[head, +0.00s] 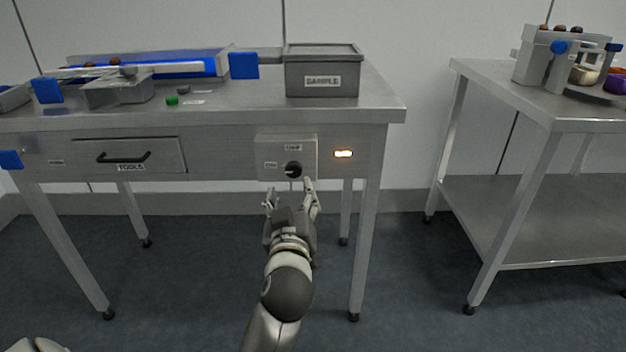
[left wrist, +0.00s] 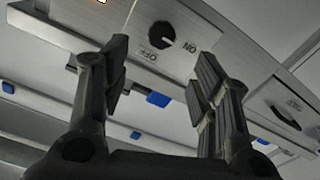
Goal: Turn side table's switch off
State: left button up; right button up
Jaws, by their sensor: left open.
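A switch box (head: 270,153) is set in the front of the left metal table (head: 383,103). It carries a round black knob (head: 293,170). In the left wrist view the knob (left wrist: 162,36) is seen tilted, with ON and OFF printed beside it; I cannot tell surely which its pointer faces. An orange-white lamp (head: 343,154) to the right of the box is lit. My left gripper (head: 291,189) is open and empty, just below and in front of the knob. Its fingers (left wrist: 161,85) show apart in the left wrist view, not around the knob. My right gripper is not in view.
A drawer (head: 90,157) with a black handle is left of the box. A grey bin (head: 320,88) labelled SAMPLE and a blue-bedded sorting unit (head: 190,68) stand on the tabletop. A second metal table (head: 590,112) is at right. Floor between the tables is clear.

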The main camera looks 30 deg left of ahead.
aim_at(293, 171)
pick_arm(q)
jog(key=x, duration=0.9)
jog(key=shift+f+b, duration=0.1)
jog(key=shift+b, duration=0.3)
jog(key=shift+w+a, duration=0.35)
jog(key=shift+w, duration=0.2)
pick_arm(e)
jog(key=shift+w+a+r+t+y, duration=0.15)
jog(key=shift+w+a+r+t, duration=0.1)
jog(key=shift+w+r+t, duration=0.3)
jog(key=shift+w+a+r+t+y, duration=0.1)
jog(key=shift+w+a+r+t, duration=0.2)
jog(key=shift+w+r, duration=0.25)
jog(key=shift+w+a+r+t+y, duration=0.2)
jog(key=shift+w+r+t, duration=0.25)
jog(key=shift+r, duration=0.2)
pick_arm(q)
jog(key=shift+c, duration=0.5)
jog(key=c, duration=0.9)
